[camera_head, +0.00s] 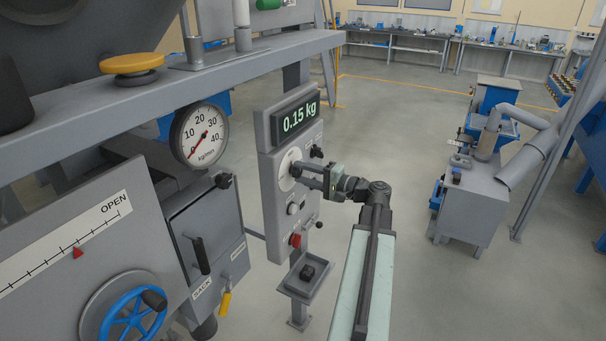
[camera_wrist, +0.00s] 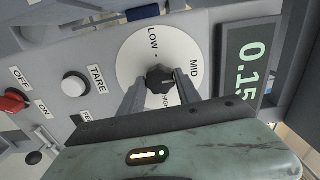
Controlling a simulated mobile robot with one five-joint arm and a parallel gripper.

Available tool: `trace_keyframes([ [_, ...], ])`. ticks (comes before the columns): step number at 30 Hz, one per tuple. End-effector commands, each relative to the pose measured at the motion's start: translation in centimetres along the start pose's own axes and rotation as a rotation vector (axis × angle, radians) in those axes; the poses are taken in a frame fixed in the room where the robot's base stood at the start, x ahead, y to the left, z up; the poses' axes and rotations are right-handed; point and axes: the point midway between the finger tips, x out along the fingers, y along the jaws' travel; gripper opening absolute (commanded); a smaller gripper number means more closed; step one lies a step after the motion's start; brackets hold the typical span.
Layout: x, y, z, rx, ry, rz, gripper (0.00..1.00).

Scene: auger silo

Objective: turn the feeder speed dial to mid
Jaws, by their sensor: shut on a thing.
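The feeder speed dial (camera_wrist: 130,62) is a white disc with LOW, MID and HIGH printed around it, on the face of a grey control box (camera_head: 270,205). LOW is at the top, MID at the right and HIGH at the bottom in the wrist view. Its black knob (camera_wrist: 160,78) is in the middle. My gripper (camera_wrist: 160,88) is shut on the knob, one finger on each side. In the head view my gripper (camera_head: 298,172) reaches the dial from the right and covers much of it. I cannot tell which mark the knob points at.
A display (camera_head: 295,118) above the dial reads 0.15 kg. Below are a TARE button (camera_wrist: 75,84) and a red ON/OFF switch (camera_wrist: 13,101). A gauge (camera_head: 200,134) and blue handwheel (camera_head: 133,312) stand left. Open floor lies right of my arm.

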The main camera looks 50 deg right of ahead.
Motion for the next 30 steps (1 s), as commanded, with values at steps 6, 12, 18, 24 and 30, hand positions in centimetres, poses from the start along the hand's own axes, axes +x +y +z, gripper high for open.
trace_keyframes([
  [6,0.0,0.2,0.1,-0.01,-0.003,0.005,0.0],
  [12,0.0,0.2,0.1,-0.01,-0.003,0.005,0.0],
  [18,0.0,0.1,0.1,-0.009,-0.002,0.004,0.61],
  [24,0.0,0.1,0.1,-0.008,-0.002,0.002,0.61],
  [30,-2.4,0.1,0.1,-0.008,0.001,0.002,0.61],
])
